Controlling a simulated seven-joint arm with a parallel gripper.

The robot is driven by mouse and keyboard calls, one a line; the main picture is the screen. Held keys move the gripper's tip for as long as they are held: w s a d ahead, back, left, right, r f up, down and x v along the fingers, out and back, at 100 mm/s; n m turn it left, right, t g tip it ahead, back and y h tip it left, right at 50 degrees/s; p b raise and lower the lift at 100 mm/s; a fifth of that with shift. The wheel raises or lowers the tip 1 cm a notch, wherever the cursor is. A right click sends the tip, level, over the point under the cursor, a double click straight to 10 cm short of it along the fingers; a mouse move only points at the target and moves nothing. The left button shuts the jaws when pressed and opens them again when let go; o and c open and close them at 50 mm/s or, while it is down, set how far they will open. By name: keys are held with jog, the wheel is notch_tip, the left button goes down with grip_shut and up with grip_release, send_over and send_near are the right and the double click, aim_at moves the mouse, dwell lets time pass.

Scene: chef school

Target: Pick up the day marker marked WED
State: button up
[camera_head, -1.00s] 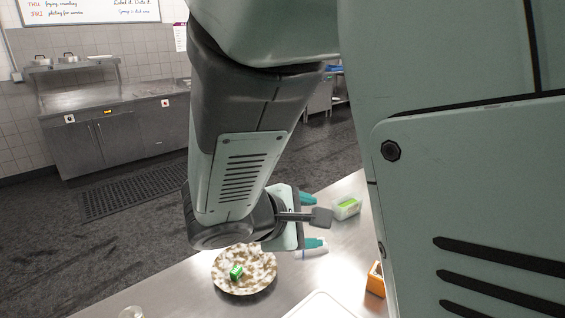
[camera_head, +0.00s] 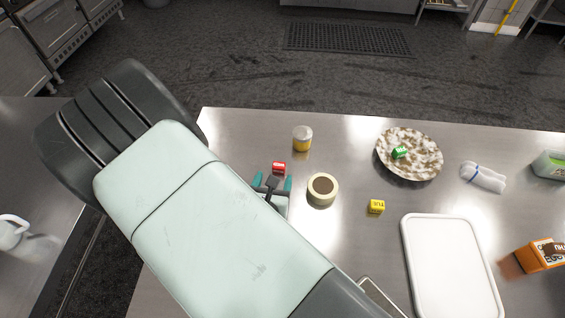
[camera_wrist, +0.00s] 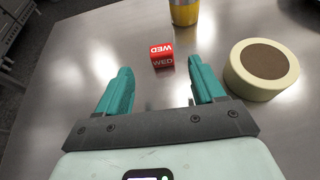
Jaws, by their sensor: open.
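The day marker marked WED is a small red block with white letters (camera_wrist: 162,56). It lies on the steel table, and in the head view the red block (camera_head: 279,168) sits just beyond my fingertips. My gripper (camera_wrist: 158,80) is open and empty, with its two teal fingers pointing toward the block. The block is ahead of the gap between the fingers and apart from both. In the head view my gripper (camera_head: 272,184) is low over the table, and my arm hides part of the tabletop.
A round cream tub with a brown top (camera_head: 323,189) stands close right of my gripper. A yellow jar (camera_head: 302,139) stands behind the block. A yellow marker (camera_head: 376,206), a speckled plate (camera_head: 409,172) with a green marker (camera_head: 400,152), and a white board (camera_head: 450,265) lie farther right.

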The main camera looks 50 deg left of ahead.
aim_at(279, 165)
jog(key=x, duration=0.8)
jog(key=shift+w+f, duration=0.15)
jog(key=c, duration=1)
jog(key=shift+c, duration=0.2)
